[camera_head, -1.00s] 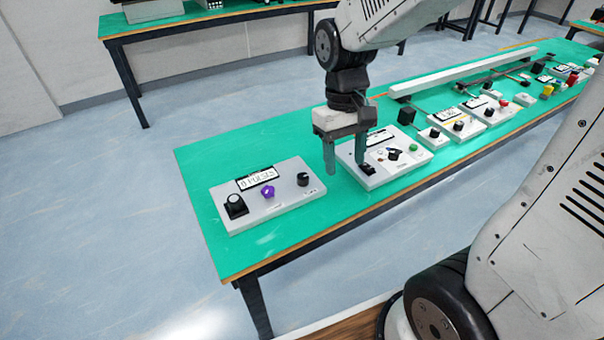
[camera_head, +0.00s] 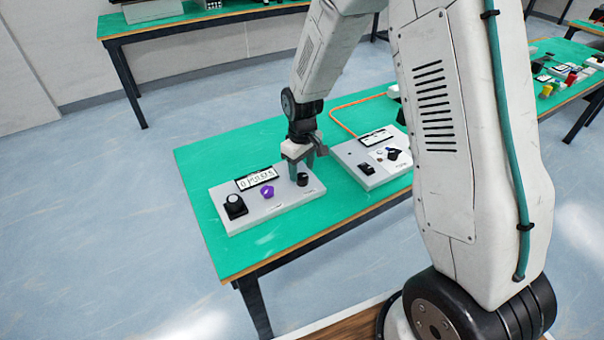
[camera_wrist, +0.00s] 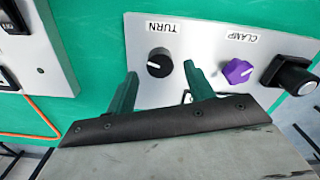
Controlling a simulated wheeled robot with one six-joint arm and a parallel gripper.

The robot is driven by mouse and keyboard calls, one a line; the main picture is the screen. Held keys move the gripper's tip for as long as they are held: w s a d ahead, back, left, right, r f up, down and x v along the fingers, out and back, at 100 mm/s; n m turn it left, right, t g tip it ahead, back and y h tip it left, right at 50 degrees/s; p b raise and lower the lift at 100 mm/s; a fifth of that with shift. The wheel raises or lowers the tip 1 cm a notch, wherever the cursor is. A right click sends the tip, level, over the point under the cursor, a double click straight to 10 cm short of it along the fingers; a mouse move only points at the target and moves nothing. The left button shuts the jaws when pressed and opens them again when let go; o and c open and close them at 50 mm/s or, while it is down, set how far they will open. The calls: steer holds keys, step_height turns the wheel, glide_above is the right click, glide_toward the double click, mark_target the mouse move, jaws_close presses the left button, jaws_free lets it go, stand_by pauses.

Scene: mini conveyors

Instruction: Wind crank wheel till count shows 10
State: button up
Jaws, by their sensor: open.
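The grey control box (camera_head: 282,205) sits near the left end of the green table. Its display (camera_head: 256,179) seems to read 0 PULSES, though the text is blurred. The small black round knob labelled TURN (camera_wrist: 160,63) is at the box's right end; it also shows in the head view (camera_head: 302,179). It has a white pointer line. My gripper (camera_head: 302,168) is open and empty over this knob. In the wrist view its two green fingers (camera_wrist: 160,74) stand apart, the knob appearing between their tips. The display is mostly hidden there by the gripper.
A purple knob labelled CLAMP (camera_wrist: 238,71) and a larger black knob (camera_wrist: 290,75) sit along the same box. A second control box (camera_head: 370,165) stands close to the right. An orange cable (camera_head: 345,112) lies behind it. The table's front left is clear.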

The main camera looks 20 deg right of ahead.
mark_target(302, 179)
steer(key=shift+f, duration=1.35)
steer(key=c, duration=1)
steer(key=shift+m, duration=3.5)
steer(key=shift+d, duration=0.1)
